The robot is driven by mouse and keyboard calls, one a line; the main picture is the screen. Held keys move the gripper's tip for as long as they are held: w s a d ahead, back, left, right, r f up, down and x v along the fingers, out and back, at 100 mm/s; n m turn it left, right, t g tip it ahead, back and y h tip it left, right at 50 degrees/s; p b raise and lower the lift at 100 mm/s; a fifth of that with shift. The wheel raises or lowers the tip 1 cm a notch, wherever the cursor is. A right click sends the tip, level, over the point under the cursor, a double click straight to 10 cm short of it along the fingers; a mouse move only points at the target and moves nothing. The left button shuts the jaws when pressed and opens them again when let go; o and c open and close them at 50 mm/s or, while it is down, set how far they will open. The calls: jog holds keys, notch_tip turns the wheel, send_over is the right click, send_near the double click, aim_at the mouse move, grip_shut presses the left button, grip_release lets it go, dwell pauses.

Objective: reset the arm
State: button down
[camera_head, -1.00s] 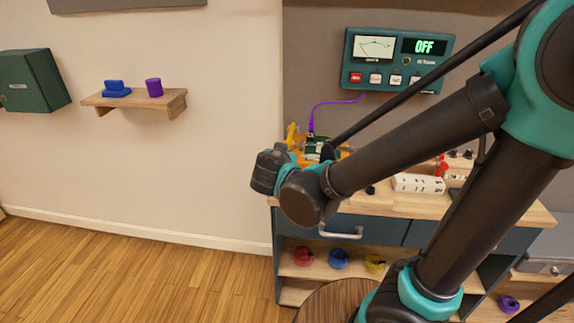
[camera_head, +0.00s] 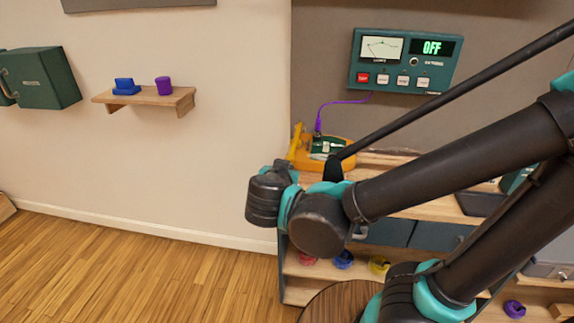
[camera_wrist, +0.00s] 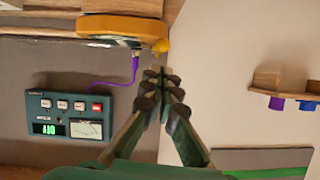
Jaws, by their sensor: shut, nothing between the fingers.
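My arm's wrist (camera_head: 270,196) stands in front of the left end of the workbench in the head view; my fingers are hidden there. In the wrist view my gripper (camera_wrist: 162,76) is shut, its fingertips together with nothing between them. The fingers point toward the wall, between the yellow-orange device and the small wall shelf, and look clear of both.
The wooden workbench (camera_head: 292,292) is partly hidden behind my arm. An orange device (camera_head: 345,160) on it has a purple cable (camera_head: 320,116). A wall panel (camera_head: 404,61) reads OFF. A wall shelf (camera_head: 180,101) holds a blue block (camera_head: 125,87) and a purple cylinder (camera_head: 163,84).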

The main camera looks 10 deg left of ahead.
dwell(0.3)
jog(key=w+d+f+g+h, duration=0.2)
jog(key=d+f, duration=0.2)
jog(key=d, duration=0.3)
jog(key=w+d+f+g+h, duration=0.1)
jog(key=d+f+g, duration=0.1)
jog(key=d+f, duration=0.35)
jog(key=s+d+f+g+y, duration=0.1)
jog(key=s+d+f, duration=0.1)
jog(key=d, duration=0.3)
jog(key=s+d+f+n+g+y, duration=0.1)
jog(key=s+d+f+g, duration=0.1)
jog(key=d, duration=0.3)
jog(key=s+d+f+g+y, duration=0.1)
jog(key=d+f+g, duration=0.1)
jog(key=d+f, duration=0.2)
jog(key=shift+s+d, duration=0.4)
jog(key=shift+d, duration=0.35)
jog(key=shift+d, duration=0.1)
